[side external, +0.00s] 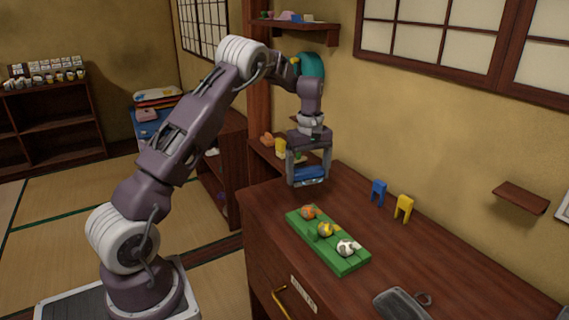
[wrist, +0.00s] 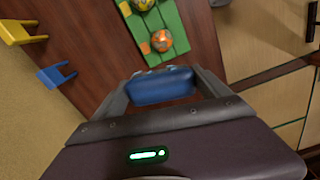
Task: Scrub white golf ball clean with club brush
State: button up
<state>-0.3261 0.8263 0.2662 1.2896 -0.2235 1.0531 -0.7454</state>
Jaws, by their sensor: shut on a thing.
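My gripper (side external: 308,180) is shut on a blue brush (side external: 309,173), held above the far end of the table. The brush also shows between the fingers in the wrist view (wrist: 162,87); its bristles are hard to make out. The white golf ball (side external: 347,247), with dark dirt patches, sits at the near end of a green tray (side external: 350,265). A yellow ball (side external: 325,229) and an orange ball (side external: 308,212) sit in line behind it. The wrist view shows the orange ball (wrist: 161,40) and part of the yellow ball; the white ball is out of that view.
A blue stand (side external: 378,192) and a yellow stand (side external: 403,208) stand near the wall, right of the tray. A grey item with a loop (side external: 400,304) lies at the near table edge. A small wall shelf (side external: 521,197) juts out at right. Table between tray and stands is clear.

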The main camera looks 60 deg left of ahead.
jog(key=d+m, duration=0.1)
jog(key=d, duration=0.5)
jog(key=s+d+m, duration=0.1)
jog(key=d, duration=0.6)
jog(key=s+d+r+m, duration=0.1)
jog(key=d, duration=0.6)
jog(key=shift+s+d, duration=0.2)
jog(key=shift+d, duration=0.05)
jog(key=shift+s+d+f, duration=0.1)
jog(key=shift+d+f, duration=0.05)
jog(key=shift+f, duration=0.05)
send_over(348, 244)
jog(key=shift+f, duration=2.15)
jog(key=shift+f, duration=0.6)
